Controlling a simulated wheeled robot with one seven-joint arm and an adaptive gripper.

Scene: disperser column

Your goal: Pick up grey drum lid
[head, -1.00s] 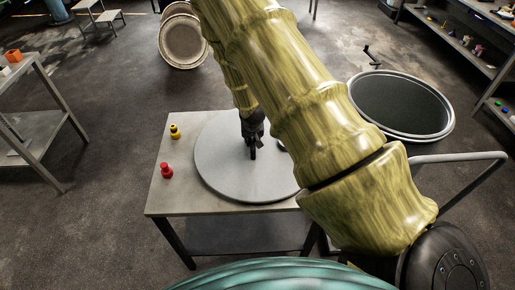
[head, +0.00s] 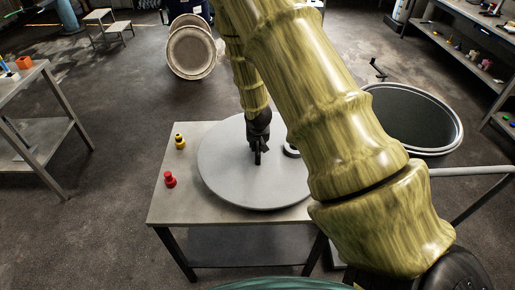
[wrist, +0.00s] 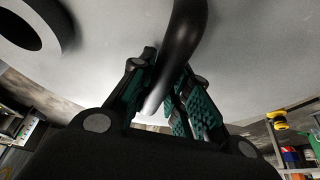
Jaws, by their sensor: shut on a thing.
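The grey drum lid (head: 225,180) is a wide flat disc over the small table (head: 172,208). I cannot tell whether it rests on the tabletop or sits slightly above it. My gripper (head: 257,158) points down at the middle of the lid. In the wrist view, my gripper (wrist: 165,108) is shut on the lid's dark curved handle (wrist: 187,35), which runs between the fingers. The pale lid underside or face (wrist: 110,50) fills the top of that view.
A yellow-black object (head: 180,142) and a red object (head: 170,180) stand left of the lid. An open drum (head: 415,118) stands at right behind my arm. A round pale drum end (head: 190,52) is at the back.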

